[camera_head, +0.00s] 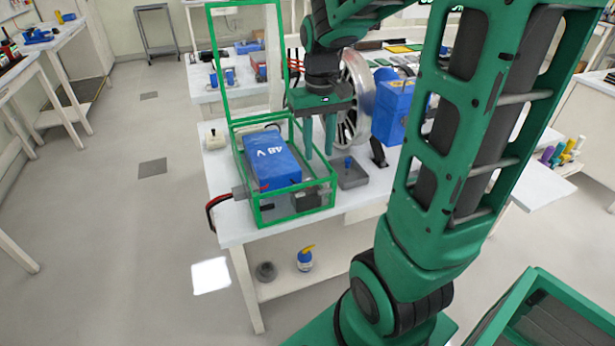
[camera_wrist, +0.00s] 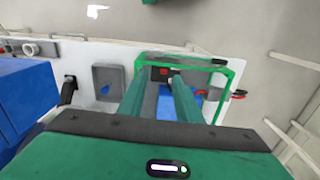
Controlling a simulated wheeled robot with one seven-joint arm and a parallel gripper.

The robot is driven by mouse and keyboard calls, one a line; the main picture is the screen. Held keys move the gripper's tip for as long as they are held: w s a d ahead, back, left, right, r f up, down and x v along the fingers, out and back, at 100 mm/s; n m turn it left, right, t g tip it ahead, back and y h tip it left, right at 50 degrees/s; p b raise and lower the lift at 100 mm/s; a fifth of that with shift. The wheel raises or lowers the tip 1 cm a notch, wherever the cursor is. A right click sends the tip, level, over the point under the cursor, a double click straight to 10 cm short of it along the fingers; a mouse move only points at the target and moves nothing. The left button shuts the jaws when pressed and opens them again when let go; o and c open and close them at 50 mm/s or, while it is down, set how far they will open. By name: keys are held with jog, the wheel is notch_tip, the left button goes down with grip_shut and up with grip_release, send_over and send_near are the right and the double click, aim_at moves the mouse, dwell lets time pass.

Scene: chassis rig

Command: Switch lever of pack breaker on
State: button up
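A blue battery pack marked 48 V (camera_head: 272,163) sits inside a green-framed clear case (camera_head: 297,217) whose lid stands raised. A dark box (camera_head: 308,197) at the case's front right appears to be the breaker. In the wrist view this dark box (camera_wrist: 161,74) has a small red part on its face, but I cannot tell the lever's position. My gripper (camera_head: 318,153) points down over the case's right side, above the box. In the wrist view my gripper (camera_wrist: 158,78) has its fingers apart with nothing held between them.
A grey tray (camera_head: 353,178) with a blue-topped piece stands right of the case. Farther right are a spoked wheel (camera_head: 356,98) and a blue box (camera_head: 392,112). Red and black cables (camera_head: 217,203) leave the case's left side. The green rim stands close around my fingers.

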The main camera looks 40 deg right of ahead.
jog(key=w+f, duration=0.1)
jog(key=f, duration=0.2)
jog(key=w+f, duration=0.1)
jog(key=f, duration=0.3)
jog(key=w+f, duration=0.1)
jog(key=f, duration=0.3)
jog(key=shift+a+f, duration=0.1)
jog(key=shift+f, duration=0.15)
grip_shut()
